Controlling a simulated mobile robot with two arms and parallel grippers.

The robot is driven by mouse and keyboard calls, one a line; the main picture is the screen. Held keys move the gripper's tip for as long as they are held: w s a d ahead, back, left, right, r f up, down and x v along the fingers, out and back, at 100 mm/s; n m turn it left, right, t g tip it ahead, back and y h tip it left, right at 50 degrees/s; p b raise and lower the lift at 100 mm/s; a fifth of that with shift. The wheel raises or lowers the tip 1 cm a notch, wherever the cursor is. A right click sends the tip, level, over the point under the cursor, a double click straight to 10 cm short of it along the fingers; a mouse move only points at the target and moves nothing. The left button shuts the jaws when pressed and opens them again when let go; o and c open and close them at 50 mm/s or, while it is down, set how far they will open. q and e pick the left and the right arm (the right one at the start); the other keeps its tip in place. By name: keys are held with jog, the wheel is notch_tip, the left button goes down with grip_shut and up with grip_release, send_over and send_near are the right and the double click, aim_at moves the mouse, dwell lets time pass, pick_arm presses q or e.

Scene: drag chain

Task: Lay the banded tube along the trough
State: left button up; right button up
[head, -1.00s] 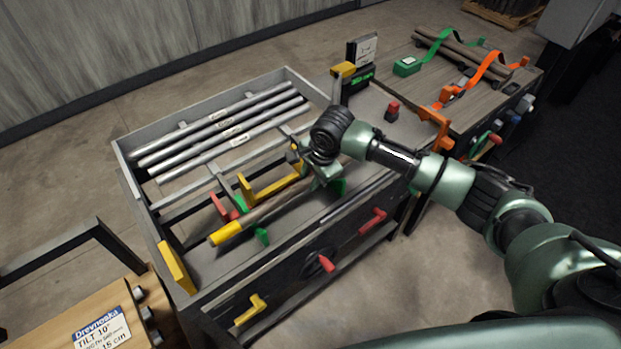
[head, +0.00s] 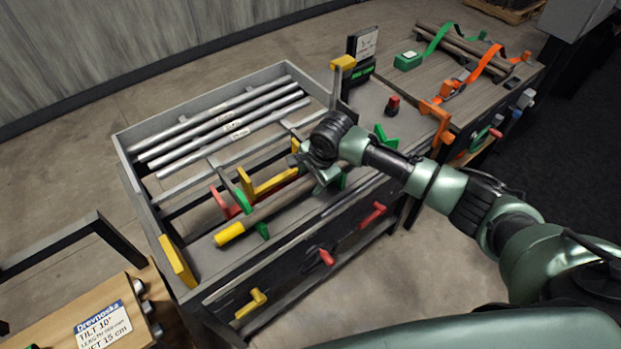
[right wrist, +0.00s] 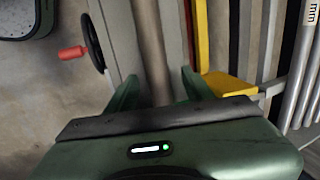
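The banded tube (head: 270,208) is brownish with a yellow band (head: 230,233) at its near left end. It lies lengthwise over the front part of the grey bench, between green supports (head: 262,230). I cannot tell whether it rests fully in the trough. My right gripper (head: 325,178) is over the tube's right part and hides that stretch and its far end. In the right wrist view, the tube (right wrist: 150,45) runs between my two fingers (right wrist: 158,88), with a visible gap beside it, so the gripper looks open. My left gripper is out of view.
Grey metal tubes (head: 215,125) lie in the rack behind. A yellow bracket (head: 275,183) and red piece (head: 225,203) stand close behind the banded tube. Red handles (head: 327,257) stick out in front. A wooden bench (head: 480,75) with strapped tubes stands to the right.

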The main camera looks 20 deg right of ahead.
jog(key=shift+f, duration=0.1)
jog(key=v, duration=0.8)
jog(key=shift+b, duration=0.35)
